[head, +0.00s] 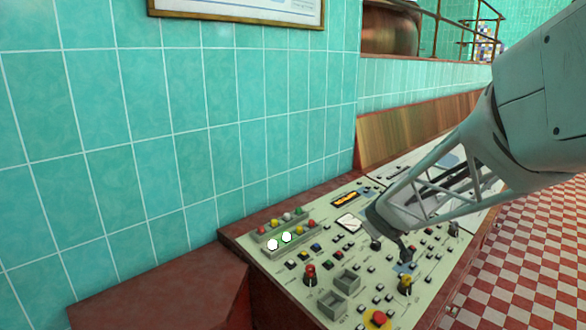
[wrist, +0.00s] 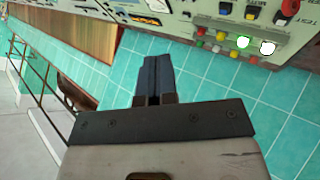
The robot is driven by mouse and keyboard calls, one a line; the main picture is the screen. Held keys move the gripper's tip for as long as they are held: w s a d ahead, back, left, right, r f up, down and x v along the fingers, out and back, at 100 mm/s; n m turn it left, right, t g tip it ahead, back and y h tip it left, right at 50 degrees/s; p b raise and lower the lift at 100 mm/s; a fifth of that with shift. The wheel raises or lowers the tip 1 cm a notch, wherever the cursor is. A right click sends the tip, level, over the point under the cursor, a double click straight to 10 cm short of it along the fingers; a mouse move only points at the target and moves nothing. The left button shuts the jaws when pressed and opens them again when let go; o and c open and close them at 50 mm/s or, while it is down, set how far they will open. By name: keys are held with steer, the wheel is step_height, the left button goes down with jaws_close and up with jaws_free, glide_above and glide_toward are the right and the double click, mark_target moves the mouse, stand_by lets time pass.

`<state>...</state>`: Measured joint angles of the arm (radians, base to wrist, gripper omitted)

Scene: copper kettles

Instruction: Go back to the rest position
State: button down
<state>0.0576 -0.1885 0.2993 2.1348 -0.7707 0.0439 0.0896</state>
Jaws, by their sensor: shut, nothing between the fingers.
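My gripper (head: 404,252) hangs over the middle of the control panel (head: 262,256) in the head view, with my arm reaching in from the right. In the wrist view its two dark fingers (wrist: 157,62) lie together with nothing between them. How far the fingertips are above the panel surface is hard to tell. Part of the panel behind my gripper and arm is hidden.
A teal tiled wall (head: 150,130) stands behind and left. Checkered floor (head: 540,265) lies to the right.

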steer(key=s+a+r+m+g, duration=0.1)
steer(key=s+a+m+g, duration=0.1)
steer(key=s, duration=1.7)
steer(key=s+a+r+m+g+y, duration=0.1)
steer(key=s+m+g, duration=0.4)
steer(key=s, duration=1.4)
steer(key=shift+a, duration=0.5)
